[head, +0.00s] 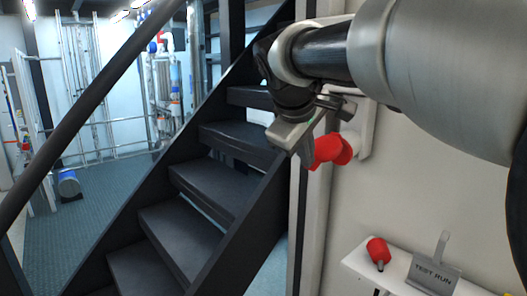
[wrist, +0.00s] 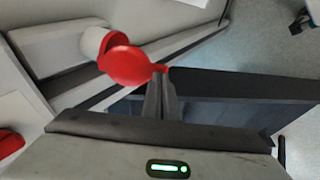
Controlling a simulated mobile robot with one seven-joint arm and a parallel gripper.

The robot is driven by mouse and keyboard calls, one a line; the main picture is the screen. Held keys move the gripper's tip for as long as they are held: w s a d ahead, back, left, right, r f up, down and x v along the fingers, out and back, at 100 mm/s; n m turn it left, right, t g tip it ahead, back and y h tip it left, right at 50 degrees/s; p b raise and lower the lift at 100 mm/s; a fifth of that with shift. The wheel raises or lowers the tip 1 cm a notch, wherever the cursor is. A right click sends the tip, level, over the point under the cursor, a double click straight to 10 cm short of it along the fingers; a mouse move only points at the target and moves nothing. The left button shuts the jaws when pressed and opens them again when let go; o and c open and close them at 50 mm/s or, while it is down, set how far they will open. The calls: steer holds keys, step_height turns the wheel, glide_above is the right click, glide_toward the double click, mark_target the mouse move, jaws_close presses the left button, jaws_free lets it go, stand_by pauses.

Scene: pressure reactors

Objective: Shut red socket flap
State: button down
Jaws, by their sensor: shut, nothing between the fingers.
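The red socket flap (head: 325,149) is on a white socket fixed to the pale wall panel, right of the stairs. In the wrist view the flap (wrist: 128,67) is a round red cap standing ajar, with a red rim and the white socket body (wrist: 94,41) behind it. My gripper (head: 305,160) is shut and empty, with its fingers close beside the flap's left side in the head view. In the wrist view the fingertips (wrist: 160,76) are at the flap's right edge. I cannot tell whether they touch it. The socket opening is mostly hidden.
A dark metal staircase (head: 200,190) with a handrail rises close on the left. Below, a white ledge (head: 360,262) bears another red part (head: 377,250) and a grey "TEST RUN" plate (head: 433,270). Pipework (head: 165,90) stands far back.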

steer(key=f+h+b, duration=0.1)
steer(key=b, duration=0.1)
steer(key=f+t+b, duration=0.1)
steer(key=f+b, duration=0.1)
steer(key=d+f+t+h+b, duration=0.1)
steer(key=b, duration=0.1)
steer(key=shift+w+f+h, duration=0.15)
steer(key=shift+w+h, duration=0.15)
steer(key=shift+w, duration=0.1)
steer(key=w+d+f+b, duration=0.2)
steer(key=w+d+f, duration=0.2)
steer(key=d, duration=0.2)
steer(key=shift+w+d+f, duration=0.25)
steer(key=shift+w, duration=0.05)
steer(key=shift+r, duration=0.15)
